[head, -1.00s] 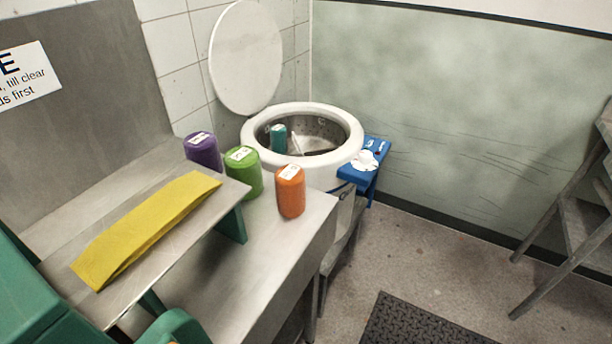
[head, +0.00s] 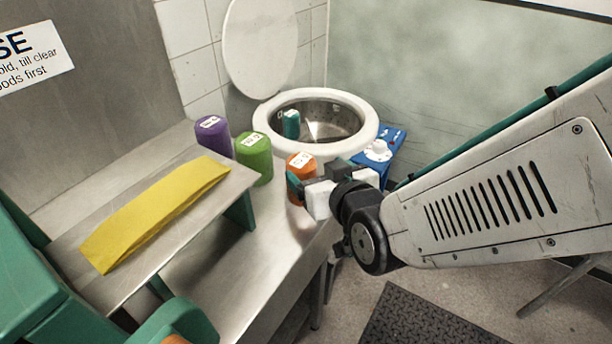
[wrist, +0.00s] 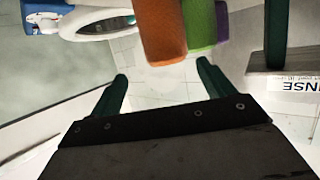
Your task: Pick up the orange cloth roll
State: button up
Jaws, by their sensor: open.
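The orange cloth roll (head: 301,166) stands upright on the metal counter, with a white label on top. My arm reaches in from the right in the head view and partly hides the roll. My gripper (head: 308,190) is right at the roll's near side. In the wrist view my gripper (wrist: 162,82) is open with nothing between its fingers. There the orange roll (wrist: 163,30) lies just beyond the fingertips, toward the top. Whether a finger touches the roll I cannot tell.
A green roll (head: 254,157) and a purple roll (head: 213,136) stand to the left. A yellow folded cloth (head: 155,212) lies on a raised metal shelf (head: 78,226). Behind is a white-rimmed drum (head: 362,104) with a teal roll (head: 291,124) inside, beside a blue stand (head: 392,140).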

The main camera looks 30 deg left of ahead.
aim_at(298, 155)
jog(key=shift+s+a+f, duration=0.1)
jog(key=shift+s+a, duration=0.2)
jog(key=shift+a, duration=0.2)
jog(key=shift+w+a+f, duration=0.1)
jog(key=shift+w+a, duration=0.05)
jog(key=shift+a, duration=0.2)
jog(key=x, duration=0.7)
jog(key=shift+r, duration=0.25)
jog(key=c, duration=1.1)
